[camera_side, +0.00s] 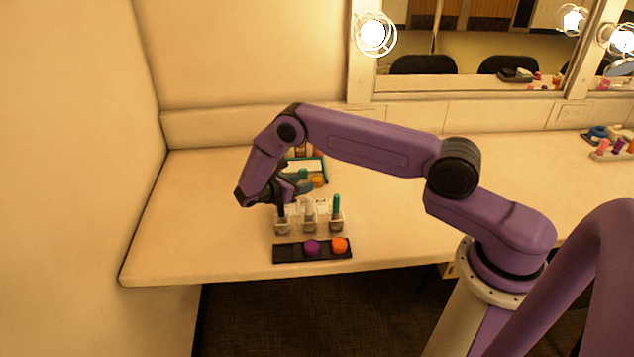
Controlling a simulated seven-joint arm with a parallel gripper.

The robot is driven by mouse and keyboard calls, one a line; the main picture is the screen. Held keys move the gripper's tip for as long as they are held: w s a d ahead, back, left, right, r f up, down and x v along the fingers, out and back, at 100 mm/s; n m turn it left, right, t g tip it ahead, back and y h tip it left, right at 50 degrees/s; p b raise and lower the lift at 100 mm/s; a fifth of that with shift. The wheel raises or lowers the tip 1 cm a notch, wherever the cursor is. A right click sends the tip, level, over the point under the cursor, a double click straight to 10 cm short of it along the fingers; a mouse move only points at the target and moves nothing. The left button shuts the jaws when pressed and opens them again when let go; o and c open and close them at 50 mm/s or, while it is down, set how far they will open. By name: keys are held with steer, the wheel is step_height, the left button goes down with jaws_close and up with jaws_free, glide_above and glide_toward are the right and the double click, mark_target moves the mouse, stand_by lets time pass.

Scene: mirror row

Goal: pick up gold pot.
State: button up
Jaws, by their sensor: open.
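A small gold pot (317,181) sits behind my arm, at the front right of a teal-edged tray (324,166); I cannot tell whether it is inside the tray or just in front of it. My gripper (281,207) points down, to the left of and nearer the camera than the gold pot. It is open, with nothing seen between its fingers. Its dark tips show just above or in front of the left clear cup (282,226), and I cannot tell if they touch it.
Two more clear cups stand in the row, the right one holding a teal stick (336,206). In front is a black strip (284,254) with a purple pot (312,247) and an orange pot (340,245). The counter's left part is bare; a mirror stands behind.

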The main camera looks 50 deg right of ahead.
mark_target(316, 179)
steer(key=shift+x, duration=3.45)
steer(key=shift+w+d+r, duration=0.1)
steer(key=shift+w+r, duration=0.05)
steer(key=shift+r, duration=0.05)
steer(key=c, duration=0.7)
